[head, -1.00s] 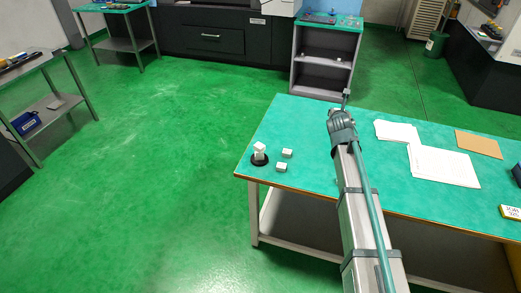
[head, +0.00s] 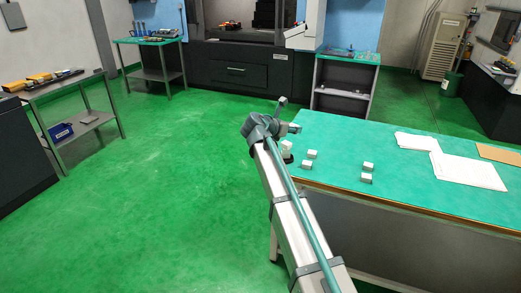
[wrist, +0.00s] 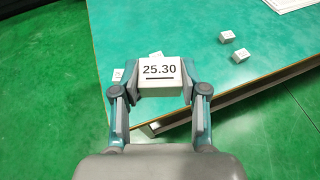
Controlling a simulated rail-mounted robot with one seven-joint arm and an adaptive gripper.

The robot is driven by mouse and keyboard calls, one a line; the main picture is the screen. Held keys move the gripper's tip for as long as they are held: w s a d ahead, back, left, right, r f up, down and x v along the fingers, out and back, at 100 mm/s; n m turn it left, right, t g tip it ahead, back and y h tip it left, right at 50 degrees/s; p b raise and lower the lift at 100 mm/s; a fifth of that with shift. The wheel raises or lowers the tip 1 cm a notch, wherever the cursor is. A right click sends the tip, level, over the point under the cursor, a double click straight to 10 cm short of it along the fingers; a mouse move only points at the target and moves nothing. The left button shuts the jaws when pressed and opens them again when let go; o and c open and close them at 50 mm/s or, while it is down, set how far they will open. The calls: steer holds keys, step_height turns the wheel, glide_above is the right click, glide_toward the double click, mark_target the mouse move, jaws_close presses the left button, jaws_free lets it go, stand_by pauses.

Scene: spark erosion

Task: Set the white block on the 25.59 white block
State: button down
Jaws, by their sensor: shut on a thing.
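In the wrist view my gripper (wrist: 160,90) is shut on a white block marked 25.30 (wrist: 160,72), its label facing the camera. The wrist view shows two blocks at right (wrist: 226,37) (wrist: 241,55) and two partly hidden by the gripper and held block (wrist: 118,74) (wrist: 155,55). I cannot read 25.59 on any.
The green table (head: 420,195) has free room around the blocks. Paper sheets (head: 468,171) and a brown sheet (head: 498,153) lie to the right. A low shelf unit (head: 345,85) stands behind the table. Green floor is open on the left.

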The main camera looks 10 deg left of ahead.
steer(key=shift+w+d+f, duration=0.1)
steer(key=shift+w+d, duration=0.05)
steer(key=shift+d, duration=0.1)
steer(key=p, duration=0.1)
glide_above(285, 144)
steer(key=s+d, duration=0.1)
steer(key=s, duration=0.2)
step_height(285, 144, down, 4)
steer(key=f, duration=0.1)
steer(key=shift+g, duration=0.3)
steer(key=w+f, duration=0.1)
steer(key=w+f+p, duration=0.1)
steer(key=f, duration=0.1)
steer(key=shift+w+a+f, duration=0.1)
steer(key=shift+a+f, duration=0.05)
steer(key=shift+a, duration=0.2)
steer(key=shift+w+a+f+m+h, duration=0.15)
steer(key=shift+w+f+m+h, duration=0.2)
steer(key=shift+f, duration=0.2)
steer(key=shift+w+f, duration=0.15)
steer(key=shift+f, duration=0.8)
steer(key=shift+w+f, duration=0.1)
steer(key=shift+f, duration=0.8)
steer(key=shift+f, duration=0.1)
steer(key=c, duration=0.6)
jaws_free()
steer(key=shift+a, duration=0.1)
